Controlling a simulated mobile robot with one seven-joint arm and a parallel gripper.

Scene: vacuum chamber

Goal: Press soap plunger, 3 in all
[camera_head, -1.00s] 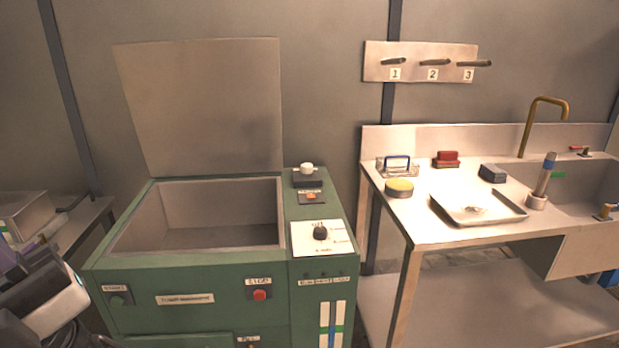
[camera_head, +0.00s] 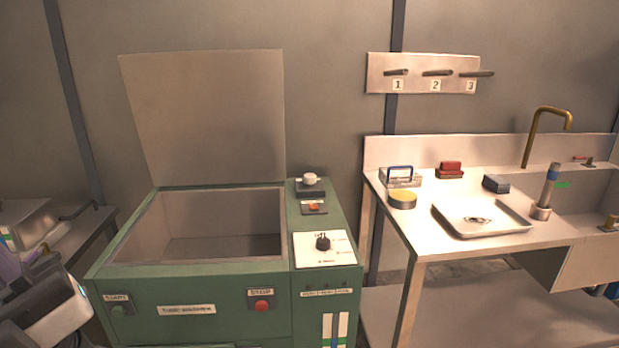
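No part is marked as the soap plunger. A pale round knob (camera_head: 310,179) sits on a dark block on the upper right of the green machine (camera_head: 230,308); it looks like a push-down top, but I cannot tell if it is the soap plunger. An upright grey cylinder with a blue band (camera_head: 551,178) stands in a round holder at the sink's left edge. Parts of my own arm, grey-white and black, show at the lower left corner, far from both. My gripper's fingertips are not visible.
The machine's lid (camera_head: 205,115) stands open. A steel bench (camera_head: 440,250) to the right bears a tray (camera_head: 480,232), a yellow-topped tin (camera_head: 402,198), a red block (camera_head: 450,170), a dark block (camera_head: 496,184) and a blue-handled item (camera_head: 401,176). Numbered pegs (camera_head: 437,72) hang above.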

